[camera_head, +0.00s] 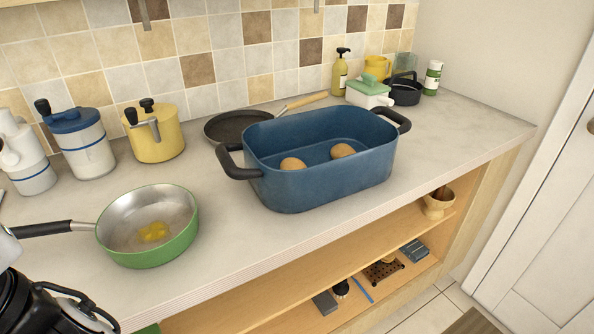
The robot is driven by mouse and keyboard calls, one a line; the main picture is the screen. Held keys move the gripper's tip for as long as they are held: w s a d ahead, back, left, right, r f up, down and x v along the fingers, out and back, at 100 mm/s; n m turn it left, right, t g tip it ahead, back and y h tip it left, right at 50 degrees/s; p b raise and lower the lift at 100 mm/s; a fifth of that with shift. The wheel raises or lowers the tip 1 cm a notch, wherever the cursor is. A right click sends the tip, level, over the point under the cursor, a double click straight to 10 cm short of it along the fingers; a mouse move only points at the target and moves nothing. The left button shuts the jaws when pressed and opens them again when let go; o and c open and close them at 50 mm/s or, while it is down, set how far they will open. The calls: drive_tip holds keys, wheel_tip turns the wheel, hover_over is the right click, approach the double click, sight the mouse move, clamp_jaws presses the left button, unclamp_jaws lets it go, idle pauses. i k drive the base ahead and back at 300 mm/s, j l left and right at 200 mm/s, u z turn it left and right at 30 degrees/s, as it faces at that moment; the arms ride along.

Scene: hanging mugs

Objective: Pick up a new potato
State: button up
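Two light-brown potatoes lie inside a deep blue roasting pot (330,184) on the counter. One potato (292,164) is near the pot's left side. The other potato (342,151) is to its right and a little farther back, and the two are apart. The pot is open on top and has a black handle at each end. A black part of my arm with cables shows at the lower left corner, well left of the pot. My gripper's fingers are not in view.
A green pan (148,243) with yellow food stands at left front. Behind the blue pot are a dark frying pan (236,124) and a yellow pot (154,132). A white-green dish (369,92) and bottles stand at the back. The counter's right end is clear.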

sight(288, 163)
drive_tip(key=l+u, duration=0.15)
drive_tip(key=u, duration=0.5)
drive_tip(key=i+u, duration=0.1)
drive_tip(key=i, duration=0.55)
